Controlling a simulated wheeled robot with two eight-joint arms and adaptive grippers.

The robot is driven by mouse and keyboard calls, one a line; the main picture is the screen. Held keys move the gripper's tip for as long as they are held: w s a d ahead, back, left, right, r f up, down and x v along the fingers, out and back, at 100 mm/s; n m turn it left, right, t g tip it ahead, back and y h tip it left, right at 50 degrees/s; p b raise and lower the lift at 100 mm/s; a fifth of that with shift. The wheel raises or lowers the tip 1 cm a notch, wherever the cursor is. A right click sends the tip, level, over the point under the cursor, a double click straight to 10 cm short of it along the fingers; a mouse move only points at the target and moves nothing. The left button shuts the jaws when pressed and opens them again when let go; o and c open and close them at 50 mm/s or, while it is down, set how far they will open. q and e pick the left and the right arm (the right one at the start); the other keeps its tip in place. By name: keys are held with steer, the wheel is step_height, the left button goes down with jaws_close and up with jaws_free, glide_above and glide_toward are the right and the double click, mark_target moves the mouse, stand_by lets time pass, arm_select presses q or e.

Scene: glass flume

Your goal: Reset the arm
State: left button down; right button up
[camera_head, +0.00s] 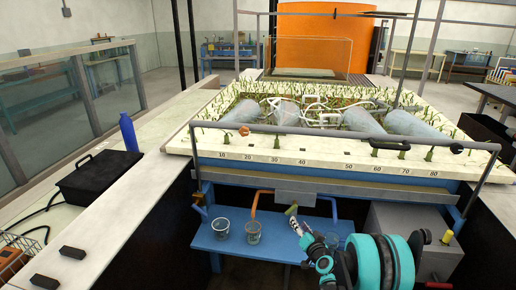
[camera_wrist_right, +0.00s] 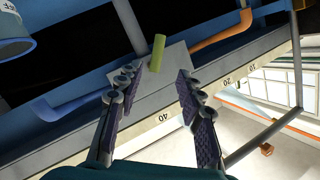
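My right gripper (camera_head: 299,228) is in front of the flume, below its front edge, with its teal arm coming in from the lower right. In the right wrist view the two dark padded fingers (camera_wrist_right: 158,73) stand apart with nothing held between them. A short yellow-green tube (camera_wrist_right: 157,53) shows just past the fingertips, in front of a grey plate (camera_wrist_right: 168,82). The same tube (camera_head: 292,210) is near the fingertips in the head view; I cannot tell whether they touch. My left gripper is not in view.
The flume front (camera_head: 330,158) carries a number scale and a metal rail. A grey box (camera_head: 400,222) stands right. A blue bottle (camera_head: 129,132) and black case (camera_head: 98,176) are left.

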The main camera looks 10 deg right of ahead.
steer(key=s+a+r+n+g+y, duration=0.1)
steer(key=s+a+r+n+g, duration=0.1)
steer(key=s+a+r, duration=0.35)
steer(key=s+a+r+n+g, duration=0.25)
steer(key=s+r, duration=0.35)
steer(key=s, duration=0.3)
steer(key=s+d+g+h, duration=0.1)
steer(key=s+g, duration=0.1)
steer(key=s, duration=0.9)
steer(key=s+f+n+g+h, duration=0.1)
steer(key=s+g, duration=0.1)
steer(key=s, duration=1)
steer(key=shift+d+f+h, duration=0.25)
steer(key=shift+d+h, duration=0.05)
steer(key=shift+d, duration=0.1)
steer(key=shift+s, duration=0.1)
stand_by(3.8)
